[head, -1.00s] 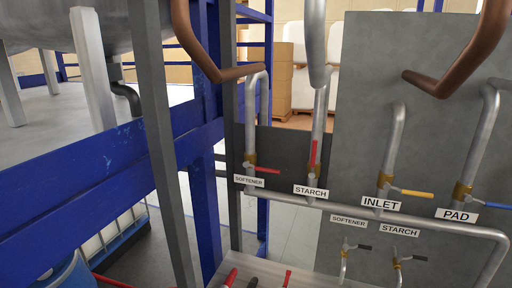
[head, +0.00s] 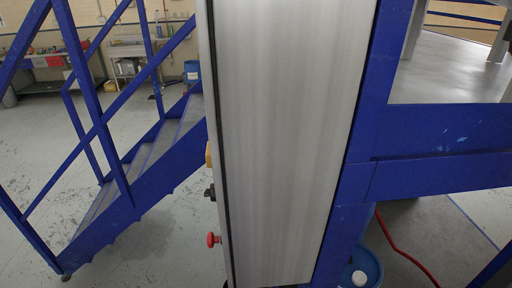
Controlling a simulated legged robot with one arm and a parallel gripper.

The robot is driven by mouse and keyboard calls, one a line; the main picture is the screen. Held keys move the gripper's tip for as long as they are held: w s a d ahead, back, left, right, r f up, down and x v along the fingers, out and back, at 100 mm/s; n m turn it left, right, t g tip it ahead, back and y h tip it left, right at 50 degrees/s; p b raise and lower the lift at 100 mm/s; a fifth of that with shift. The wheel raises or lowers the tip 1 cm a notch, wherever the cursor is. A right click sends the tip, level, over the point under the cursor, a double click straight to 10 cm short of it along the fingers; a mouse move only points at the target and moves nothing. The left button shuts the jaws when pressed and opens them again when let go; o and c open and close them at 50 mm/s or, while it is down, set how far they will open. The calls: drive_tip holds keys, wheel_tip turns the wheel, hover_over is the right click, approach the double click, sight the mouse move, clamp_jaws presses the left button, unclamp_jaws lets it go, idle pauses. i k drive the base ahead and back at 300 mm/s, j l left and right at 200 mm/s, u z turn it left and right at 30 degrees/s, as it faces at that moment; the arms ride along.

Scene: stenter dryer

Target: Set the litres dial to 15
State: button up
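No litres dial is visible in the head view. A tall grey metal cabinet (head: 285,140) stands close in the middle, seen from its plain side. On its left edge, a red push button (head: 212,239), a black knob (head: 210,193) and a yellowish part (head: 209,155) stick out in profile. The cabinet's front face is turned away from me, so any dial or scale there is hidden. My gripper is not in view.
Blue stairs with railings (head: 100,130) rise left of the cabinet. A blue post (head: 378,110) and raised platform (head: 450,157) stand at right, with a blue drum (head: 362,270) and red hose (head: 405,250) below. Grey floor (head: 160,235) is open left of the cabinet.

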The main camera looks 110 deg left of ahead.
sight(210, 192)
drive_tip(key=u, duration=3.95)
drive_tip(key=k+j, duration=0.1)
drive_tip(key=j, duration=1.15)
drive_tip(key=k+j+z, duration=0.05)
